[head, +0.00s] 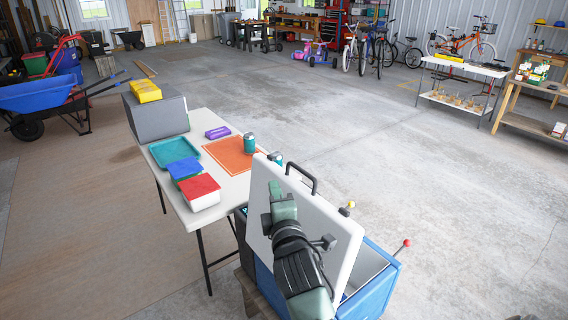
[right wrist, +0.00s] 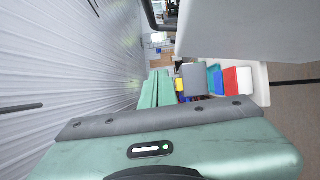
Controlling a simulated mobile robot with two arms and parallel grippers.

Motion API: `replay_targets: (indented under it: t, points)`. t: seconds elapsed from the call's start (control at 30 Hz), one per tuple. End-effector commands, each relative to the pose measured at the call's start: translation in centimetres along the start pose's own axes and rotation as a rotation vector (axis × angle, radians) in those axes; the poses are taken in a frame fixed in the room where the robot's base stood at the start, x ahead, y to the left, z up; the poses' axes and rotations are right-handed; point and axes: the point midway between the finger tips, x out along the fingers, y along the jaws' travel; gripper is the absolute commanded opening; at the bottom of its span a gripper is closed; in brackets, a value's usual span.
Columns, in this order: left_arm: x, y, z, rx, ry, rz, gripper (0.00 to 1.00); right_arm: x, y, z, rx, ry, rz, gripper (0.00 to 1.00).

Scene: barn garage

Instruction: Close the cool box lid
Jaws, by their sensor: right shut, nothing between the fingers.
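The cool box (head: 378,298) has a blue body and stands at the bottom of the head view. Its white lid (head: 335,232) is open and stands steeply up, with a dark handle (head: 303,178) on its top edge. Part of the box's opening shows to the right of the lid. My right gripper (head: 276,190) is shut and empty, in front of the lid's broad face near its upper left. In the right wrist view the shut green fingers (right wrist: 158,88) have the lid (right wrist: 245,30) to their upper right. I cannot tell whether they touch it. My left gripper is not in view.
A white table (head: 222,205) left of the cool box holds a grey box (head: 158,118), a teal tray (head: 174,150), lidded containers (head: 200,190), an orange mat (head: 232,155) and cans (head: 249,142). A blue wheelbarrow (head: 40,97) stands far left. Open concrete floor lies to the right.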

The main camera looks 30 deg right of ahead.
Motion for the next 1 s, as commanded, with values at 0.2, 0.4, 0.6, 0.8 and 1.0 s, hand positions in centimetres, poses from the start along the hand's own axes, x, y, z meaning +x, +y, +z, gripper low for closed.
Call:
replay_targets:
  t: [0.2, 0.4, 0.6, 0.8, 1.0]
  points:
    - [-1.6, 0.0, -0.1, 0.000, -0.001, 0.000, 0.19, 4.9, 0.4, 0.0, 0.002, -0.001, -0.001, 0.00]
    - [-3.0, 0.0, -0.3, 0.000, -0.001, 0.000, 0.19, 7.9, 0.4, 1.2, -0.002, -0.001, -0.003, 0.00]
    - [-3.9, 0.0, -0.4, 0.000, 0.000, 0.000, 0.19, 8.3, 0.1, 3.3, 0.001, 0.001, -0.002, 0.00]
    - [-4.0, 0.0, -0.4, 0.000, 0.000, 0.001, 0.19, 8.4, -0.1, 3.9, 0.003, 0.001, -0.002, 0.00]
    - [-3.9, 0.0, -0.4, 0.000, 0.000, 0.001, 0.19, 8.4, -0.1, 3.9, 0.003, 0.001, -0.001, 0.00]
